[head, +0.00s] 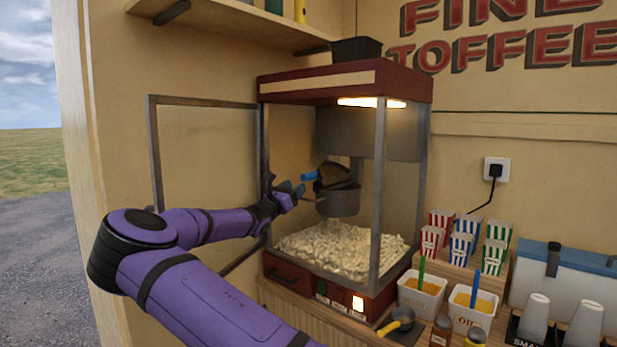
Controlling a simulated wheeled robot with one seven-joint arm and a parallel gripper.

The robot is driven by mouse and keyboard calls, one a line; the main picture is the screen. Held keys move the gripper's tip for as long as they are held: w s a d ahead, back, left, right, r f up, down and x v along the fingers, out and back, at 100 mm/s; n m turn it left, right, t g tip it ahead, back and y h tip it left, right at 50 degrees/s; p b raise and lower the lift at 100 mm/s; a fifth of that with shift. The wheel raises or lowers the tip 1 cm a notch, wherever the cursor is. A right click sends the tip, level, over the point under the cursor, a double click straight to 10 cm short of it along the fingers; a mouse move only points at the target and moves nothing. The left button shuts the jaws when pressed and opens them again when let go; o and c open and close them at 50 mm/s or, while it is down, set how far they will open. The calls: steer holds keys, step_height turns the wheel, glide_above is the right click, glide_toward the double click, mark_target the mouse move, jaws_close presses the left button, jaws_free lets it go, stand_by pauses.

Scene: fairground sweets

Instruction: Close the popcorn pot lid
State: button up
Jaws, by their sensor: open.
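The popcorn pot (338,203) hangs inside the glass popcorn machine, above the heap of popcorn. Its dark lid (331,174) is tilted up at the pot's upper left, so the pot is not fully covered. A blue handle (309,177) sticks out to the left of the lid. My gripper (298,188) reaches in from the left, with its jaws open and empty. It is close to the blue handle, just left of it and slightly below. I cannot tell whether they touch.
The machine's framed door (154,160) stands swung open to the left, and my arm passes through the opening. A frame post (377,200) stands right of the pot. Popcorn (335,248) covers the machine's floor. Striped boxes (463,238), tubs and a scoop (398,321) stand outside, lower right.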

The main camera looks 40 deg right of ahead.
mark_target(309, 175)
steer(key=x, duration=0.8)
steer(key=shift+d, duration=0.15)
steer(key=shift+c, duration=0.3)
jaws_close()
